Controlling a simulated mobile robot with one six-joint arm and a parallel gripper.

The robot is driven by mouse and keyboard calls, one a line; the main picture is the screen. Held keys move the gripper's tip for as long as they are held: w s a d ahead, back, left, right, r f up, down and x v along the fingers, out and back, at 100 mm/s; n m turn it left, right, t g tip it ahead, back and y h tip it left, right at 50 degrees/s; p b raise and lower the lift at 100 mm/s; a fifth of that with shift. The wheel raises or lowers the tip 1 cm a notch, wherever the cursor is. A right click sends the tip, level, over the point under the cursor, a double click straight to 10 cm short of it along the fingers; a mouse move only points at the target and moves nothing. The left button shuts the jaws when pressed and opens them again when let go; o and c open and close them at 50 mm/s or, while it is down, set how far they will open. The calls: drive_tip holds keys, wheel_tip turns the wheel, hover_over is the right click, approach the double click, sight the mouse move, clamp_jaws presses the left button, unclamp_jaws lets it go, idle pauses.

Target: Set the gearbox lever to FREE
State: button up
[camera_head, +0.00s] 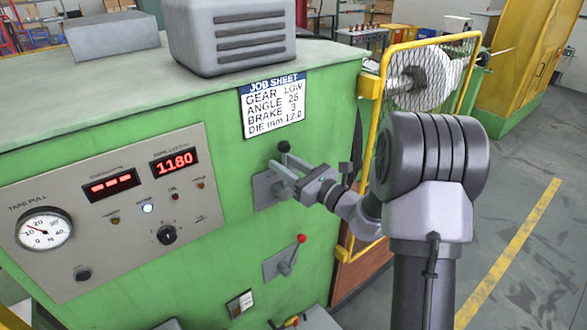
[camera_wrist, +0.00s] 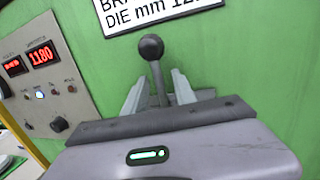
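The black-knobbed lever (camera_head: 284,147) stands on a grey plate (camera_head: 262,190) on the green machine front, below the job sheet; I take it as the gearbox lever. My gripper (camera_head: 283,177) is at this lever. In the wrist view, the lever's rod and round black knob (camera_wrist: 152,47) rise between the two fingers of my gripper (camera_wrist: 159,92). The fingers are apart, with a gap visible on each side of the rod. The knob stands above the fingers. No position marks such as FREE are readable; the gripper body hides the lever's lower part in the wrist view.
A second lever with a red knob (camera_head: 301,238) sits on a plate below. The job sheet (camera_head: 273,104) reads GEAR LOW. A control panel (camera_head: 110,212) with a gauge and red displays is left. A yellow mesh guard (camera_head: 428,75) stands right, beside open floor.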

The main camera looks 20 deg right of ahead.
drive_tip(key=b+v, duration=0.1)
drive_tip(key=v, duration=1.6)
drive_tip(key=shift+s, duration=0.1)
drive_tip(key=s+a+f+n+g+y+b, duration=0.2)
drive_tip(key=s+a+n+g+b, duration=0.15)
drive_tip(key=a+n+g, duration=0.4)
drive_tip(key=s+a+f+n+g+y+b, duration=0.15)
drive_tip(key=s+a+n+g, duration=0.3)
drive_tip(key=a, duration=0.65)
drive_tip(key=s+a+f+n+g+h+b, duration=0.1)
drive_tip(key=s+a+f+n+h+b, duration=0.15)
drive_tip(key=s+n, duration=0.2)
drive_tip(key=s+a+f+n+g+h+b, duration=0.1)
drive_tip(key=s+f+n+g+h+b, duration=0.1)
drive_tip(key=s+f+n+h+b, duration=0.3)
drive_tip(key=s+d+n+t+h, duration=0.1)
drive_tip(key=d+r+n+t+h, duration=0.1)
drive_tip(key=d+n, duration=0.1)
drive_tip(key=s+d+n+t+h, duration=0.1)
drive_tip(key=t, duration=0.1)
drive_tip(key=shift+s+d+r, duration=0.15)
drive_tip(key=shift+s+r, duration=0.1)
drive_tip(key=shift+s, duration=0.05)
